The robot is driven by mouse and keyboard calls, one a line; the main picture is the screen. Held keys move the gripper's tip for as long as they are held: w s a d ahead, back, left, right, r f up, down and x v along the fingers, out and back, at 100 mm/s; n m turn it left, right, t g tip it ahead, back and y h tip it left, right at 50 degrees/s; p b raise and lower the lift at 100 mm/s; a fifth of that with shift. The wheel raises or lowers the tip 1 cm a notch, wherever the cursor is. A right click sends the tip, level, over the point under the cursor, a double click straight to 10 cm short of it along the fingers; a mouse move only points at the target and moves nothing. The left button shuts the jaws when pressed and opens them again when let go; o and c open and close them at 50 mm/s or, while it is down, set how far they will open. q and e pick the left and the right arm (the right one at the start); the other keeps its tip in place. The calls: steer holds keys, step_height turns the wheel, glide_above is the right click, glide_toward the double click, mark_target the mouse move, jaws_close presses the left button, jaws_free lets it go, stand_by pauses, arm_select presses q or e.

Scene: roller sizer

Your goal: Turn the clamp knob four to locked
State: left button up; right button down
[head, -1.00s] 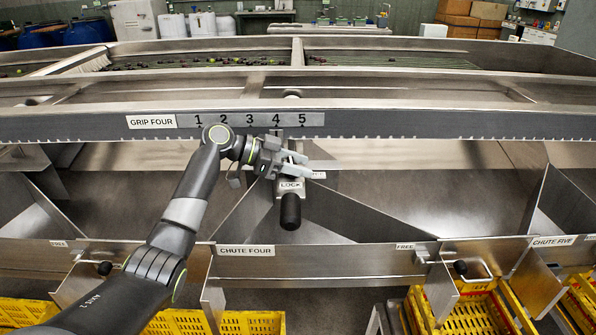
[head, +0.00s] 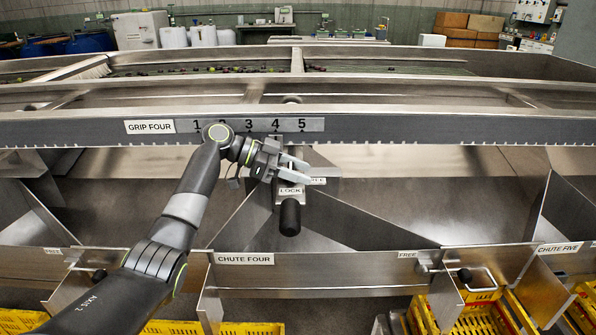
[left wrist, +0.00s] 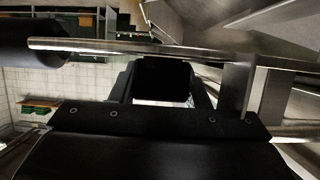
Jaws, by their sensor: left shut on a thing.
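My left gripper (head: 300,172) is at the grip four carriage, just under the number scale (head: 250,125), between figures 4 and 5. Its fingers point right and are shut on the clamp knob, which they largely hide in the head view. In the left wrist view a dark block, which looks like the knob (left wrist: 165,78), sits between the fingers. The LOCK label (head: 291,191) shows just below the fingers, and a FREE label (head: 317,181) is partly covered beside them. Which mark the knob points to cannot be seen. My right gripper is out of view.
A black handle (head: 290,217) hangs below the LOCK label; a rod with a black grip (left wrist: 35,42) also shows in the left wrist view. The steel beam (head: 400,128) runs behind my gripper. The chute four panel (head: 330,268) and yellow crates (head: 475,318) lie below.

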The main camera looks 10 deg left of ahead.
arm_select(q)
steer(key=o, duration=1)
steer(key=shift+a, duration=0.3)
steer(key=a, duration=0.4)
steer(key=s+a, duration=0.1)
steer(key=a, duration=0.3)
steer(key=s+a, duration=0.1)
steer(key=a, duration=0.3)
steer(key=shift+s+a+r+b, duration=0.15)
steer(key=shift+s+a+b, duration=0.05)
steer(key=shift+b, duration=0.1)
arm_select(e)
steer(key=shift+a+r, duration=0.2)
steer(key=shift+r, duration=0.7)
